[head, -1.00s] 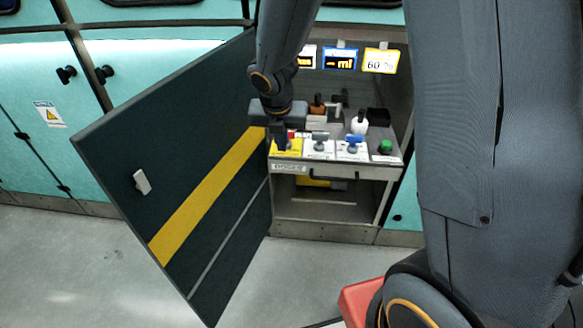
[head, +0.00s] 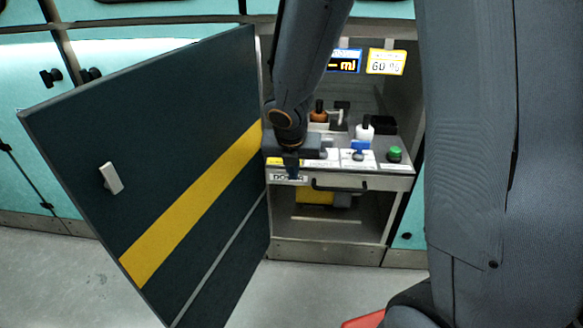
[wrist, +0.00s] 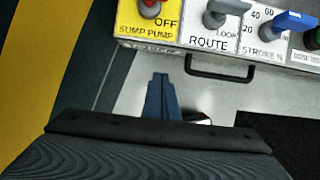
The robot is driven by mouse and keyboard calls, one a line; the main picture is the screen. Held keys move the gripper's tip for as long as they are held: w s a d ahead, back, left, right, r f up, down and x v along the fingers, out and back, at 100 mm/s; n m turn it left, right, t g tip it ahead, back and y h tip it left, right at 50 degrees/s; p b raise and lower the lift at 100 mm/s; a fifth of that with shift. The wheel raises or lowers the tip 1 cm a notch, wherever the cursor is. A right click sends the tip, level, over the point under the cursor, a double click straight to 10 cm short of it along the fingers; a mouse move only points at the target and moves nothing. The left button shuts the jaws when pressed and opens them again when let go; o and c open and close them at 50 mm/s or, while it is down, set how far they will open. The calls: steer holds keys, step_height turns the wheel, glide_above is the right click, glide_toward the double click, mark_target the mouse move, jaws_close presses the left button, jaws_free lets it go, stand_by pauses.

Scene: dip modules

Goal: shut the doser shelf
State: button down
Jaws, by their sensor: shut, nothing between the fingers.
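The doser shelf (head: 388,182) is a grey pull-out shelf with a DOSER label and a dark bar handle (head: 340,186) on its front. It stands out from the open cabinet. In the wrist view its front and handle (wrist: 220,73) run along the top. On the shelf are a sump pump switch (wrist: 150,9), a route knob (wrist: 226,7) and a blue stroke knob (wrist: 287,20). My gripper (head: 291,173) is shut and empty at the left part of the shelf front. Its closed fingers (wrist: 160,82) show left of the handle; contact with the front cannot be told.
A dark cabinet door (head: 190,120) with a yellow stripe hangs open at the left, close to my gripper. Bottles (head: 364,131) stand on the shelf, with lit displays (head: 386,62) behind. Below the shelf is an open compartment (head: 325,228). Grey floor lies in front.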

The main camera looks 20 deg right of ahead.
steer(key=shift+w+d+f+p, duration=0.1)
steer(key=shift+w+d+f, duration=0.15)
steer(key=shift+w, duration=0.45)
steer(key=shift+w+d+f+p, duration=0.2)
steer(key=shift+w+d, duration=0.1)
steer(key=shift+w, duration=0.45)
steer(key=shift+w+d+f+p, duration=0.1)
steer(key=shift+w+d+f, duration=0.15)
steer(key=shift+w, duration=0.45)
